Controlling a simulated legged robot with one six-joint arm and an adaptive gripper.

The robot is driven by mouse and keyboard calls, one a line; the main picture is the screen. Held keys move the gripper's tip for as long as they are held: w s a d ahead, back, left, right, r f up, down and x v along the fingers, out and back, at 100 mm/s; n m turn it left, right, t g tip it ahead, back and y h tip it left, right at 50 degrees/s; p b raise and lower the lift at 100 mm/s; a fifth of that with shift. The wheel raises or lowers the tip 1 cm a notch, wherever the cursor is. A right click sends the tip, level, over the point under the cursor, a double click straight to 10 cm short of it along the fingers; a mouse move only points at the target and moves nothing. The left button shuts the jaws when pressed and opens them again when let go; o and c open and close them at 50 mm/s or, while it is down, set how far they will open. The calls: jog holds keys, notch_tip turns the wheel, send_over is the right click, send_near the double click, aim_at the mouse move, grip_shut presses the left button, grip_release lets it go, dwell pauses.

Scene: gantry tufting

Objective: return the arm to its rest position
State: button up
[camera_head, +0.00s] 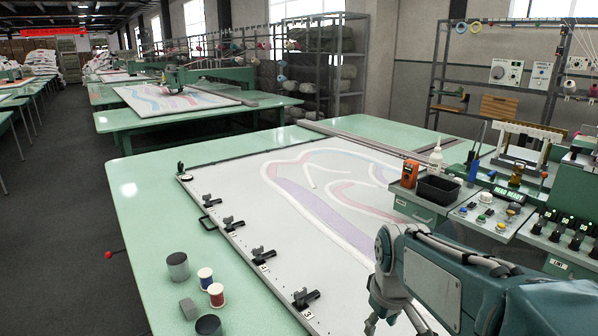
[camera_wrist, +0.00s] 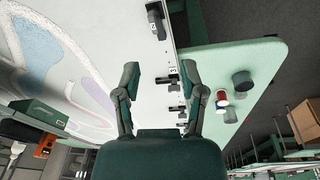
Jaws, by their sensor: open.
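My gripper shows in the wrist view (camera_wrist: 160,76) with its two dark green fingers spread apart and nothing between them. In the head view my arm (camera_head: 432,284) comes in from the lower right, and its gripper end hangs at the bottom edge, partly cut off by the frame. It is over the near right part of the white tufting panel (camera_head: 215,188), which carries curved purple, pink and blue bands. Whether the gripper touches the panel cannot be told.
Black clamps (camera_head: 305,298) line the panel's left edge. To the right is a control bench with an orange device (camera_head: 409,173), a black bin (camera_head: 438,188) and knobs. The aisle at left is clear.

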jog(key=s+r+m+t, duration=0.3)
jog(key=s+m, duration=0.2)
jog(key=s, duration=0.9)
jog(key=shift+s+t, duration=0.15)
jog(key=shift+t, duration=0.25)
jog(key=shift+d+r, duration=0.1)
jog(key=shift+d, duration=0.05)
